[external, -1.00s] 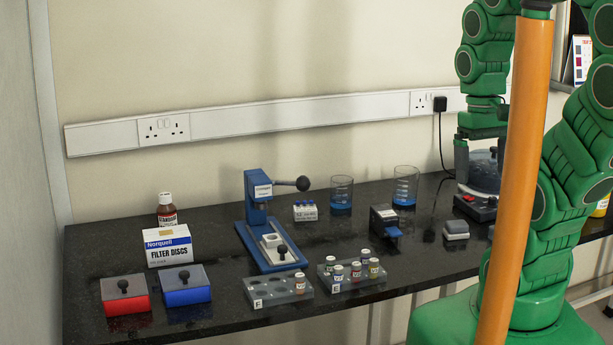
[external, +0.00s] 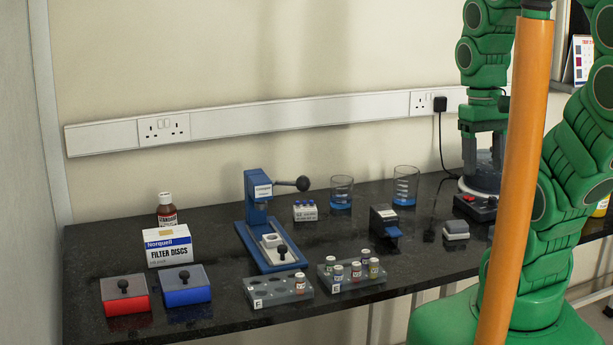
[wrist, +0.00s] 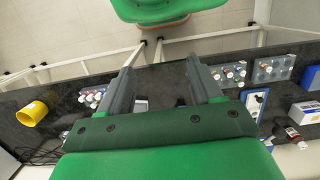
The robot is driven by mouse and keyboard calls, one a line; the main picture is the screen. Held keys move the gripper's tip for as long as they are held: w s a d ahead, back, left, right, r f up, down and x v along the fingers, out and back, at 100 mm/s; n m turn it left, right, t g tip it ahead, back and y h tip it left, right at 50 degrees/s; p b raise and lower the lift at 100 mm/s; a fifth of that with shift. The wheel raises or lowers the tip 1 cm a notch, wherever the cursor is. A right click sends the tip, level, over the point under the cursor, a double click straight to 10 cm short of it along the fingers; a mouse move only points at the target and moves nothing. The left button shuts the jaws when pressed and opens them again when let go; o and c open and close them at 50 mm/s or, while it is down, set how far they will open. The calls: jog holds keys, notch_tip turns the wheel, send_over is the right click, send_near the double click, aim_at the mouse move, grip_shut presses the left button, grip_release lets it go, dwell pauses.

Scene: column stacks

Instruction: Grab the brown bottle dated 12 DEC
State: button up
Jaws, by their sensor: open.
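A brown bottle (external: 167,209) with a white cap and a red-and-white label stands at the back left of the dark bench, behind the Filter Discs box. Its lower part is hidden by the box, and no date is readable. A brown bottle with a white cap also shows at the right edge of the wrist view (wrist: 294,134). My gripper (external: 484,168) is far to the right of the bottle, above the bench's right part, partly hidden by the orange post. In the wrist view my gripper (wrist: 163,75) has its two fingers wide apart, with nothing between them.
The Filter Discs box (external: 168,247) blocks the bottle's front. Red (external: 127,306) and blue (external: 186,293) lidded boxes stand at the front left. A blue press (external: 259,222), vial racks (external: 350,278) and beakers (external: 405,187) fill the middle. Bench between bottle and press is clear.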

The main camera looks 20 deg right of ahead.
jog(key=w+a+r+n+t, duration=0.15)
jog(key=w+a, duration=0.35)
jog(key=w, duration=0.6)
jog(key=w+a+r+n+t+y, duration=0.1)
jog(key=w+a+t, duration=0.3)
jog(key=w, duration=0.7)
jog(key=w+a+r+n+t, duration=0.2)
jog(key=w+a, duration=0.4)
jog(key=w, duration=0.5)
jog(key=n+t+y, duration=0.4)
jog(key=y, duration=0.4)
send_over(166, 195)
jog(key=s+d, duration=0.3)
jog(key=d, duration=0.1)
jog(key=f, duration=0.1)
notch_tip(166, 195, down, 22)
jog(key=shift+s+a+f+x, duration=0.1)
jog(key=shift+s+x, duration=0.05)
jog(key=shift+x, duration=1.45)
jog(key=shift+s+a+f+x, duration=0.1)
jog(key=shift+s+x, duration=0.1)
jog(key=shift+x, duration=2.2)
jog(key=shift+r, duration=0.1)
